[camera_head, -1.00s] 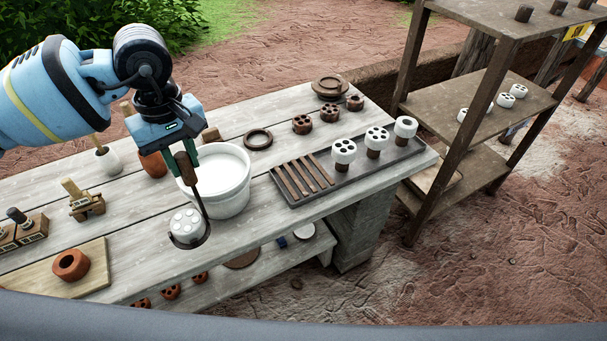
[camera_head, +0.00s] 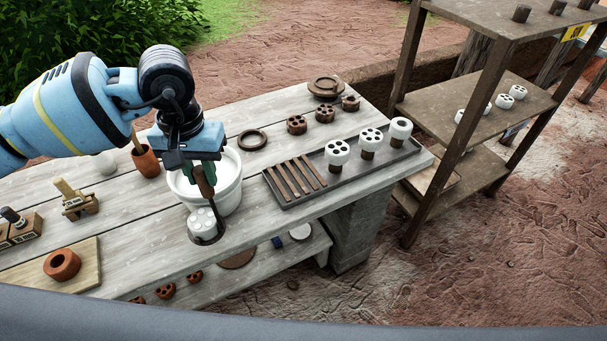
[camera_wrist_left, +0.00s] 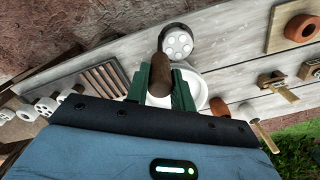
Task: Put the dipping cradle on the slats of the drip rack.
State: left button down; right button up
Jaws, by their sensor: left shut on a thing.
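My left gripper (camera_head: 204,168) is shut on the brown handle (camera_head: 205,185) of the dipping cradle. The cradle's dark ring (camera_head: 207,238) hangs below and carries a white piece with several holes (camera_head: 202,221). It is in front of the white bucket (camera_head: 230,185); I cannot tell its exact height above the bench. The left wrist view shows the handle (camera_wrist_left: 160,75) between the fingers and the white piece (camera_wrist_left: 178,43) beyond. The drip rack is a grey tray (camera_head: 345,175) with brown slats (camera_head: 294,178) at its left end, bare and right of the cradle. My right gripper is out of view.
White pieces (camera_head: 337,152) stand on pegs in the tray's right part. Brown pieces (camera_head: 297,124) and a dark ring (camera_head: 252,140) lie behind it. A shelf (camera_head: 480,110) stands at right. Bare planks lie between cradle and slats.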

aim_at(297, 176)
jog(key=i+l, duration=0.15)
jog(key=l, duration=0.15)
jog(key=i+l, duration=0.35)
jog(key=l, duration=0.25)
jog(key=i+l, duration=0.1)
jog(key=i, duration=0.1)
